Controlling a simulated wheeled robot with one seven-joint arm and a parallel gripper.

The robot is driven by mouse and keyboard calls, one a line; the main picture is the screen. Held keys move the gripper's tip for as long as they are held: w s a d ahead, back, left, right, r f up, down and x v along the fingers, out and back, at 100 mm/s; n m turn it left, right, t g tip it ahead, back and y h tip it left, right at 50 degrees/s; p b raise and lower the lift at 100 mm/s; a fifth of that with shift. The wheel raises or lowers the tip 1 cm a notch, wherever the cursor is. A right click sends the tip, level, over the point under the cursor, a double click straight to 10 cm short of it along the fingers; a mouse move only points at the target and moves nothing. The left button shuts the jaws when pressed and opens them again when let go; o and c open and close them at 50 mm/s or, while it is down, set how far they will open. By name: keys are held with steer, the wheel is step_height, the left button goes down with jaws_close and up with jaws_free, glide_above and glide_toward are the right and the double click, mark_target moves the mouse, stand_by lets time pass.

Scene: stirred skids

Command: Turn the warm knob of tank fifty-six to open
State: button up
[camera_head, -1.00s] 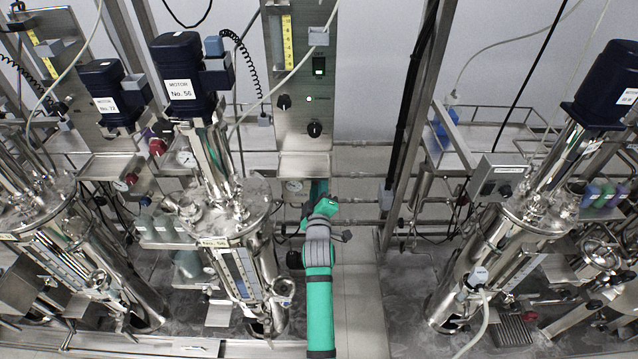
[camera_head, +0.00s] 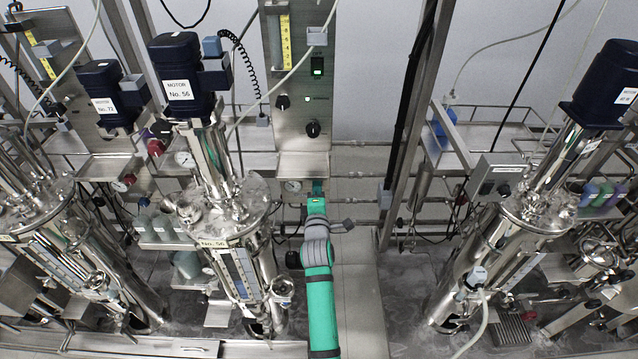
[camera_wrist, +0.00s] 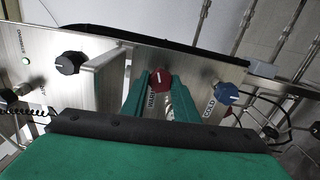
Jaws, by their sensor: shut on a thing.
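The red knob (camera_wrist: 159,79) sits on the steel panel (camera_wrist: 203,72) in the wrist view, above a label reading WARM. Its white mark points roughly up in the picture. My gripper (camera_wrist: 160,84) is shut on this red knob, with one green finger on each side. A blue knob (camera_wrist: 227,93) above a COLD label is apart, to the right. In the head view the tank (camera_head: 222,210) stands under a motor (camera_head: 178,88) labelled No. 56. My gripper (camera_head: 317,190) is below the upright panel (camera_head: 303,140), and the red knob is hidden there.
A black knob (camera_wrist: 69,63) and a small lamp (camera_wrist: 25,60) are on the panel at left in the wrist view. A steel plate (camera_wrist: 104,72) juts out beside my fingers. Another motor (camera_head: 103,97), labelled No. 72, stands left.

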steer(key=shift+d+f, duration=0.1)
stand_by(0.3)
steer(key=o, duration=1.1)
steer(key=shift+s, duration=0.1)
steer(key=s, duration=1)
steer(key=shift+s, duration=0.35)
steer(key=shift+a, duration=0.2)
steer(key=shift+d, duration=0.15)
